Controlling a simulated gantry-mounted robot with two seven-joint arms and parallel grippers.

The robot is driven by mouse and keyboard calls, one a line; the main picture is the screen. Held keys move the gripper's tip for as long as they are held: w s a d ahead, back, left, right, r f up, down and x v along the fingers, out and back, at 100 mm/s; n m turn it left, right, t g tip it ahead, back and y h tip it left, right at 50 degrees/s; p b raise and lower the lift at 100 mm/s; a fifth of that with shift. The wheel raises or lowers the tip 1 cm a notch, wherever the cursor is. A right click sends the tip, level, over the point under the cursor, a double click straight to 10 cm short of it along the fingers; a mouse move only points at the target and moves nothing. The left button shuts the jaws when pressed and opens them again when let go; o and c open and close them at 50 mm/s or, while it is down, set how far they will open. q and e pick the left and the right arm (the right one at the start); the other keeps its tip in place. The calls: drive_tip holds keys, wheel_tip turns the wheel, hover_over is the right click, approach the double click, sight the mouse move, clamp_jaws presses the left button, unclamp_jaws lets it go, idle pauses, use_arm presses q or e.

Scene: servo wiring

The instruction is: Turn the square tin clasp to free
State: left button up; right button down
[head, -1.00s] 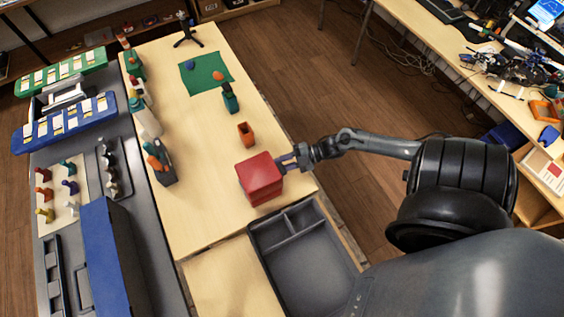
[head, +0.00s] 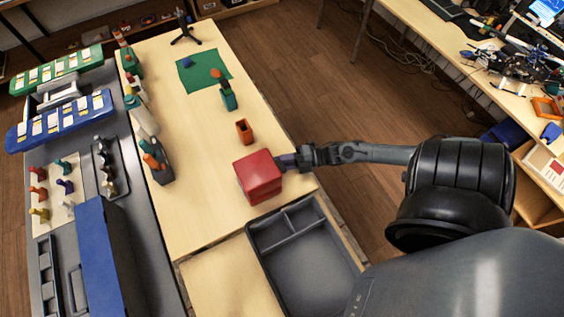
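The square tin (head: 257,177) is a red box with a lid, standing on the wooden table near its right edge. My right gripper (head: 287,162) is at the tin's right side, its fingertips at or very close to that wall. The clasp is not visible; the tin's right side is partly hidden by the gripper and too small to make out. Whether the fingers are open or shut on something cannot be told. My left gripper is not in view.
A small orange open holder (head: 244,131) stands behind the tin. A dark divided tray (head: 262,262) lies in front of it. A green mat (head: 205,80) and a small tripod (head: 185,28) are farther back. The table left of the tin is clear.

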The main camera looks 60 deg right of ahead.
drive_tip(key=c, duration=0.9)
unclamp_jaws()
drive_tip(key=shift+s, duration=0.1)
drive_tip(key=shift+s+d, duration=0.15)
drive_tip(key=shift+s, duration=0.05)
drive_tip(key=v, duration=1)
drive_tip(key=shift+d+r, duration=0.1)
